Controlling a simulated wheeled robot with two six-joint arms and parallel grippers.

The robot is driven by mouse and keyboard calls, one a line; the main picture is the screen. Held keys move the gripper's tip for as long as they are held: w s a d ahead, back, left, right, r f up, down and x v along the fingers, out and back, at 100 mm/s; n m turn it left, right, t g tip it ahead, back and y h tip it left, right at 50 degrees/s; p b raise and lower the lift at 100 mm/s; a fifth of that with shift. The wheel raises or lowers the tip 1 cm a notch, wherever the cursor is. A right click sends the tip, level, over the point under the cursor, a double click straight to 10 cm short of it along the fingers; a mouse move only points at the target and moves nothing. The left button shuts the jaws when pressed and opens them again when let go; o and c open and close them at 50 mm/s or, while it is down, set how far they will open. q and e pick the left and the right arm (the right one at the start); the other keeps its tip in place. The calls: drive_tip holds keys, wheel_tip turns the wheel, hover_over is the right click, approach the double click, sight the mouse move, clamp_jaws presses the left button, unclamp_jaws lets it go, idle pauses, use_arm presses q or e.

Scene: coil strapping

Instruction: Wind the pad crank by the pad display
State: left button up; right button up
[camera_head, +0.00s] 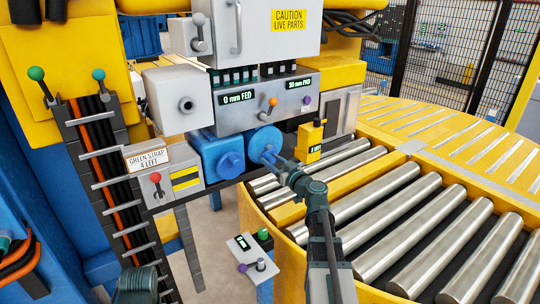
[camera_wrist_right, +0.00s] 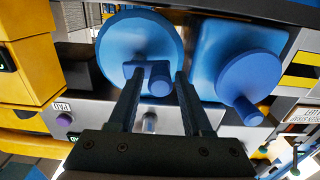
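The pad display (camera_head: 300,83) reads "30 mm PAD" on a grey panel, above a purple knob (camera_head: 306,99). Below the panel is a blue round crank (camera_head: 262,138); its disc (camera_wrist_right: 140,40) and protruding handle (camera_wrist_right: 159,80) show in the right wrist view. My right gripper (camera_head: 272,158) is in front of this crank. In the right wrist view its fingers (camera_wrist_right: 158,88) are apart, one on each side of the handle; I see no clear grip on it. A dark arm part of mine shows at bottom left, but no left fingers show.
A second blue crank (camera_head: 231,162) is left of the first. The display above reads "0 mm FED" (camera_head: 238,98), with an orange-knobbed lever (camera_head: 272,102). A yellow box (camera_head: 309,140) stands close right of my gripper. Rollers (camera_head: 400,225) fill the right; a button stand (camera_head: 258,265) is below.

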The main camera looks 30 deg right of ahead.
clamp_jaws()
drive_tip(key=shift+r+m+p, duration=0.3)
drive_tip(key=shift+m, duration=0.4)
drive_tip(key=shift+r+m+p, duration=0.3)
drive_tip(key=shift+m, duration=0.4)
drive_tip(key=shift+d+r+m, duration=0.1)
drive_tip(key=shift+r+m, duration=0.1)
drive_tip(key=shift+m, duration=0.8)
drive_tip(key=shift+d+r+m+p, duration=0.1)
drive_tip(key=shift+r+m+p, duration=0.25)
drive_tip(key=shift+m+p, duration=0.35)
drive_tip(key=shift+d+r+m, duration=0.1)
drive_tip(key=shift+d+m, duration=0.05)
drive_tip(key=shift+m, duration=0.85)
